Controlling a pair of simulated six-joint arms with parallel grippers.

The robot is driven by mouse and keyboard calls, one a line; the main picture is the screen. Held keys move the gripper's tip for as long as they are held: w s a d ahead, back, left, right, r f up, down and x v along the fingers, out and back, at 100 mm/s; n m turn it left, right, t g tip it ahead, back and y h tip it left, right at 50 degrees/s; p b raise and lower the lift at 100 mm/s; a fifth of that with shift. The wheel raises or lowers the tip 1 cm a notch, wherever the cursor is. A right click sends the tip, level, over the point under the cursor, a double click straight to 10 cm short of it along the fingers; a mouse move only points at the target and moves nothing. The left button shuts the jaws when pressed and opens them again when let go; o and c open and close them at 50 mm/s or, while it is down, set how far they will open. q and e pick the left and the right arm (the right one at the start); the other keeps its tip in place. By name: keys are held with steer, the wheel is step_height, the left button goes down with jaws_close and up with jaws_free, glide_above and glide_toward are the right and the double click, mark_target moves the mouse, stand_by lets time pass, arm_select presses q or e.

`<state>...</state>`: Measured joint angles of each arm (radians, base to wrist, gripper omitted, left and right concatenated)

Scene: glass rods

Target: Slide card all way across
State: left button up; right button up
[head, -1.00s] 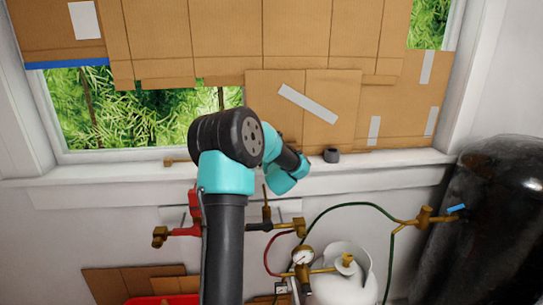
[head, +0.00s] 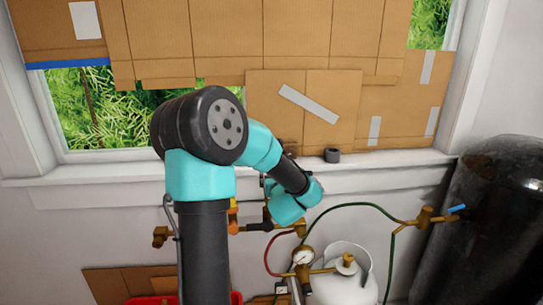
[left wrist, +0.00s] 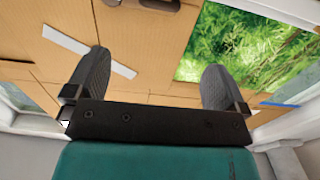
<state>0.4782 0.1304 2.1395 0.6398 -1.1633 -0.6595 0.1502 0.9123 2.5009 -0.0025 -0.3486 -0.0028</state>
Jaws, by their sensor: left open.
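The cardboard card (head: 340,118) with a slanted strip of grey tape leans in the lower middle of the window. Its left edge borders an uncovered gap of green foliage (head: 110,110). My left arm crosses in front of the sill, and its gripper is hidden behind its own links in the head view. In the left wrist view my left gripper (left wrist: 153,80) is open and empty, its two dark fingers spread wide. Cardboard (left wrist: 150,45) with tape strips lies beyond the fingers, with foliage (left wrist: 250,45) at the right. I cannot tell whether a finger touches the card. My right gripper is not in view.
A small dark roll (head: 332,155) sits on the sill (head: 400,160). Below are brass fittings (head: 160,236), a white gas tank (head: 342,285) with a gauge and a green hose (head: 345,207). A large black cylinder (head: 490,220) stands at right.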

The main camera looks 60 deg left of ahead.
arm_select(q)
steer(key=x, duration=1.7)
steer(key=c, duration=1.2)
steer(key=shift+o, duration=0.2)
